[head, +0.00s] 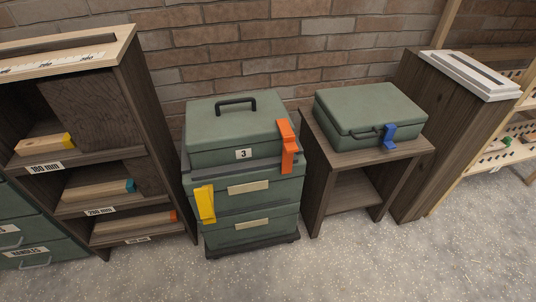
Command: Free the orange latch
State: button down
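The orange latch (287,147) is on the right front edge of a green toolbox stack. It spans from the top box (236,130), marked with a 3, toward the drawer unit below (250,207). Whether it is hooked is too small to tell. A yellow latch (205,204) sits lower on the stack's left front and tilts slightly. The top box has a dark handle on its closed lid. My gripper is not in view.
A green case (370,109) with a blue latch (389,136) lies on a small wooden table (369,157) to the right. A wooden shelf (150,130) stands close on the left. A brick wall is behind. The speckled floor (330,265) in front is clear.

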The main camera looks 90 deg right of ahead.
aim_at(290, 146)
jog(key=k+l, duration=0.9)
jog(key=z, duration=2.05)
jog(key=i+j, duration=0.15)
jog(key=j, duration=0.2)
jog(key=i+j, duration=0.1)
jog(key=j, duration=0.2)
